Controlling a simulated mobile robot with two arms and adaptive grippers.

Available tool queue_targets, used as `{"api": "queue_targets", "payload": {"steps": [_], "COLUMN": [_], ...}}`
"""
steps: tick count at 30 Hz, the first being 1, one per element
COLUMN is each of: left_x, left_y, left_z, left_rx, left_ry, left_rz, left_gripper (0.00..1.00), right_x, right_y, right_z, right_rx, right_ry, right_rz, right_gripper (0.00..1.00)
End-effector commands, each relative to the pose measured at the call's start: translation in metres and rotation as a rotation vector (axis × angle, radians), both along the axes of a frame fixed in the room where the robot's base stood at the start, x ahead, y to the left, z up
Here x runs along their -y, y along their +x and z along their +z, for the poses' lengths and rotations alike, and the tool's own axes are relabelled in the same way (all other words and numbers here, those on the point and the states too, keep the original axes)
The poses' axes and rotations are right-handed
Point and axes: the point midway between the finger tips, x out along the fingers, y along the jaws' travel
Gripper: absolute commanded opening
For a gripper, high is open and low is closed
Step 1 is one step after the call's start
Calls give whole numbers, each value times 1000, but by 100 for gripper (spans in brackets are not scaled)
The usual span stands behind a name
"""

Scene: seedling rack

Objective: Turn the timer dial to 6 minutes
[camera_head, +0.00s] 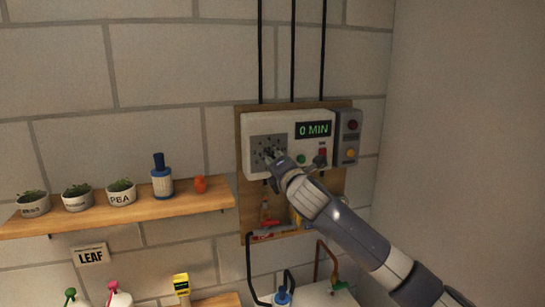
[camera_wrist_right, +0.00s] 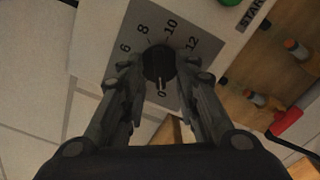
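The timer dial (camera_wrist_right: 159,63) is a round dark knob on a grey plate (camera_head: 258,142) at the left of a white control box. In the right wrist view the plate carries the numbers 6, 8, 10 and 12 beyond the knob and 0 on the near side. The box's green display (camera_head: 313,129) reads 0 MIN. My right gripper (camera_wrist_right: 158,70) has one finger on each side of the dial, open around it; firm contact cannot be made out. In the head view my right gripper (camera_head: 270,156) covers most of the dial. My left gripper is not in view.
A green button (camera_head: 301,158) and a small switch (camera_head: 320,160) sit right of the dial. A grey box (camera_head: 348,138) with red and amber lamps adjoins. A wooden shelf (camera_head: 130,215) with pots, a blue-capped bottle and an orange cup is left. Tools hang below the control box.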

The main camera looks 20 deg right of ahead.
Motion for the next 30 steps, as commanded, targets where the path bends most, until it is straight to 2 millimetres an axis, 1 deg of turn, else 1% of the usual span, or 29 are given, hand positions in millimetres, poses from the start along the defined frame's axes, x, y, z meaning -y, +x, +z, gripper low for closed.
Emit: {"api": "queue_targets", "payload": {"steps": [7,8,9,11,12,23,30], "left_x": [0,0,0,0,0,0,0], "left_y": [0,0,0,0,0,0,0], "left_z": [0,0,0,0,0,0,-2], "left_rx": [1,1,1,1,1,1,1], "left_ry": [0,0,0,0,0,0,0], "left_rz": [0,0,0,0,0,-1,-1], "left_gripper": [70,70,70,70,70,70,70], "right_x": [0,0,0,0,0,0,0], "right_y": [1,1,1,1,1,1,1], "right_z": [0,0,0,0,0,-1,0], "right_rx": [0,0,-1,-1,-1,-2,-5], "right_ry": [0,0,0,0,0,19,127], "right_rz": [0,0,-1,-1,-1,0,0], "right_gripper": [29,25,16,2,0,0,0]}}
